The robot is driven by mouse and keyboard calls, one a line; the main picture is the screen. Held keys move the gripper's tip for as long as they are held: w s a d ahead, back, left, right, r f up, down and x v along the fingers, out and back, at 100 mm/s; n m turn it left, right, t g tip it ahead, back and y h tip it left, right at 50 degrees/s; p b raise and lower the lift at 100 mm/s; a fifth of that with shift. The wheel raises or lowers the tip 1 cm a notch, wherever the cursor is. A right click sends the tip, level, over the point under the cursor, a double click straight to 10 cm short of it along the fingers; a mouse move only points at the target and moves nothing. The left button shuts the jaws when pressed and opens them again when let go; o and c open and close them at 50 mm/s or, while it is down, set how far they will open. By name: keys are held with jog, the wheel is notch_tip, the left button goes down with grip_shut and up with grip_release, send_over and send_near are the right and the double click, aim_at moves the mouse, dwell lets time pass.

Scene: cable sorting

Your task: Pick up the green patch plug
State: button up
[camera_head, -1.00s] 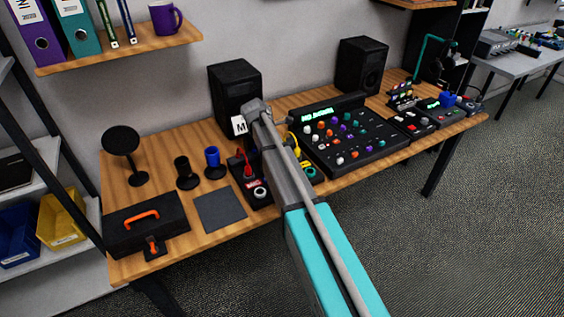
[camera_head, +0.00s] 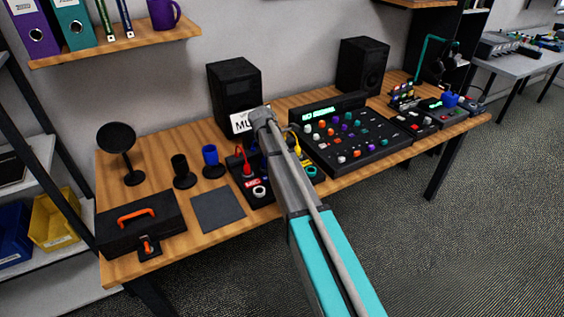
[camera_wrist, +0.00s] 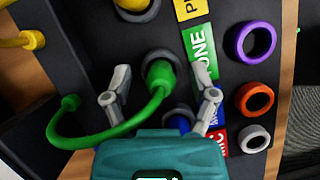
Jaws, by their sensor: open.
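The green patch plug (camera_wrist: 162,71) stands in a socket on a black panel in the wrist view. Its green cable (camera_wrist: 120,130) curves down and left to a green end at the panel's left side. My gripper (camera_wrist: 160,77) is open, with one grey finger left of the plug and one right of it. I see a gap on both sides, and neither finger visibly touches the plug. In the head view my arm hides the gripper and the green plug.
A blue plug (camera_wrist: 179,123) sits just below the green one, near my right finger. Purple (camera_wrist: 256,41), orange (camera_wrist: 255,97) and white (camera_wrist: 253,138) ring sockets line the right. A yellow plug (camera_wrist: 22,40) is at upper left. A black mixer (camera_head: 350,135) stands right of my arm.

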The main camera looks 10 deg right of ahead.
dwell(0.4)
grip_shut()
jog(key=shift+r, duration=0.2)
dwell(0.3)
notch_tip(320, 180, up, 2)
jog(key=shift+r+p, duration=0.1)
jog(key=shift+p, duration=1.1)
jog(key=s+r+p, duration=1)
jog(key=s, duration=0.4)
jog(key=shift+d+r+p, duration=0.2)
jog(key=shift+r+p, duration=0.05)
jog(key=shift+p, duration=0.05)
jog(key=shift+d, duration=0.15)
